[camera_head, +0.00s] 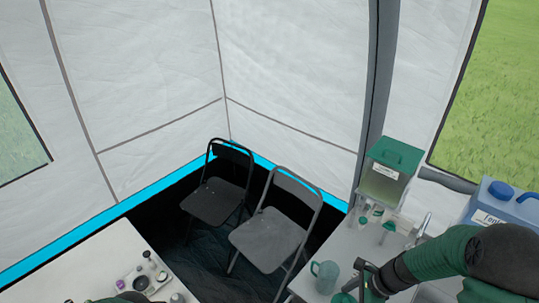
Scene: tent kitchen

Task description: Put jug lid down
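A translucent teal jug (326,277) with a handle stands upright near the front left edge of the right-hand table. A round green piece that looks like the jug lid (343,298) is at the bottom edge, partly cut off, just right of and nearer than the jug. My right gripper (355,279) is black, reaches in from the right, and is right beside this green piece. I cannot tell whether its fingers grip the piece or only overlap it. My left gripper is not in view; only a green sliver, perhaps my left arm, shows at the bottom left.
A green-lidded dispenser (385,185), small bottles (377,214), a tap (424,224) and a blue water container (497,203) stand at the right. Two folding chairs (270,240) (217,200) stand between the tables. The left table (75,262) holds small items.

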